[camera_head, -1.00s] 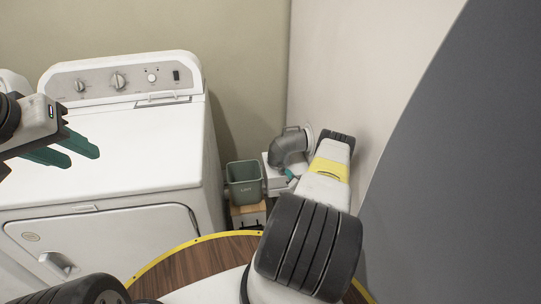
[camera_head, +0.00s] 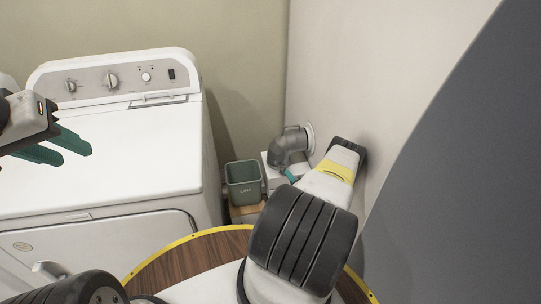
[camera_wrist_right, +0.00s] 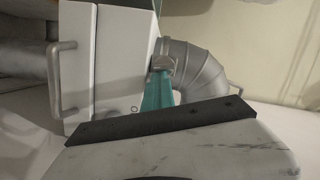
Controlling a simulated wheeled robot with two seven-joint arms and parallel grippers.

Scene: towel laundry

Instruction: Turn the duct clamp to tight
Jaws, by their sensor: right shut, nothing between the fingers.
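The grey duct elbow (camera_head: 284,148) runs from the wall to a white box (camera_head: 267,162) in the corner right of the dryer. In the right wrist view the ribbed duct (camera_wrist_right: 205,68) meets the white box (camera_wrist_right: 115,70). A small metal piece, which looks like the duct clamp (camera_wrist_right: 166,61), sits at that joint. My right gripper (camera_wrist_right: 160,82) is shut and empty, with its teal fingertips right at this piece; I cannot tell if they touch. In the head view its fingertips (camera_head: 289,174) show beside the duct. My left gripper (camera_head: 68,148) is open and empty above the dryer top.
The white dryer (camera_head: 120,140) fills the left. A green lint bin (camera_head: 243,182) stands between the dryer and the white box. The wall (camera_head: 385,90) is close on the right of my right arm. The white box has metal handles (camera_wrist_right: 55,78).

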